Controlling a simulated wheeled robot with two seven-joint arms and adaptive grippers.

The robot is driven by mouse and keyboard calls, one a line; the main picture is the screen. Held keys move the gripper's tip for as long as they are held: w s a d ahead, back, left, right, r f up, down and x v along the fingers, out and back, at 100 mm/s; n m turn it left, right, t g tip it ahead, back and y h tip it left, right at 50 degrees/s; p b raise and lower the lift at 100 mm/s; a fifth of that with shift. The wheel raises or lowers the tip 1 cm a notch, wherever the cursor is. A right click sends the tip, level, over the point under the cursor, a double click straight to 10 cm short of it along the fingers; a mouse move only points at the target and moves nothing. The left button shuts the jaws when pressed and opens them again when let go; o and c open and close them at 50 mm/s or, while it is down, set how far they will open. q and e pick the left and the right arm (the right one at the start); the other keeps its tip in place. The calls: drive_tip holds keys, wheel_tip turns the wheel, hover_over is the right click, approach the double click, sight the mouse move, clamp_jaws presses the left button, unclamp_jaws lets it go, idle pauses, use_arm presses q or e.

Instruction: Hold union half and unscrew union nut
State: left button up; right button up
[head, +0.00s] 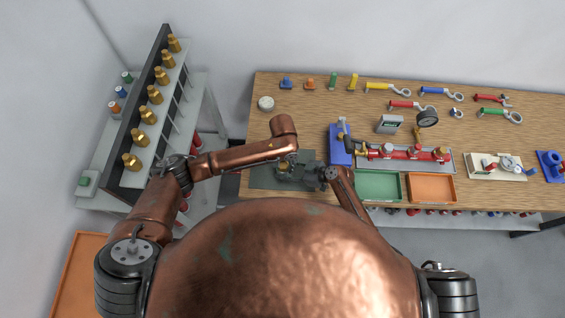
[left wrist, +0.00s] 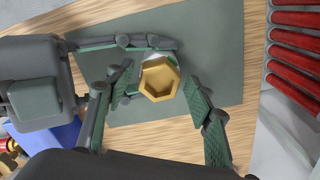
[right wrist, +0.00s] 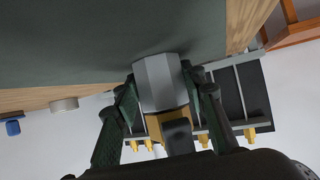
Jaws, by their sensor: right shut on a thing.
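The brass hexagonal union nut (left wrist: 160,79) stands over the dark grey mat (head: 262,181) with its open end up. The grey union half (right wrist: 159,82) is joined to the nut (right wrist: 163,124) and shows between my right fingers. My right gripper (right wrist: 162,92) is shut on the union half from the side; it also shows in the head view (head: 318,176). My left gripper (left wrist: 157,84) is above the nut, with one finger on each side. Its fingers are open, with a visible gap at least on the right. In the head view my left arm mostly covers the parts.
Right of the mat are a blue block (head: 339,146), a red manifold (head: 405,153), a green tray (head: 379,186) and an orange tray (head: 431,188). Valve handles lie along the back of the table. A rack of brass fittings (head: 148,115) stands at the left.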

use_arm(q)
drive_tip(key=c, duration=1.2)
drive_tip(key=n, duration=0.5)
drive_tip(key=shift+n, duration=0.3)
drive_tip(key=n, duration=0.4)
drive_tip(key=shift+d, duration=0.1)
drive_tip(key=n, duration=0.7)
drive_tip(key=shift+s+d+n, duration=0.1)
drive_tip(key=shift+n, duration=0.2)
drive_tip(key=n, duration=0.4)
drive_tip(key=shift+n, duration=1.2)
drive_tip(key=o, duration=1.4)
drive_tip(key=shift+a, duration=0.2)
drive_tip(key=shift+r, duration=0.1)
drive_tip(key=shift+c, duration=0.4)
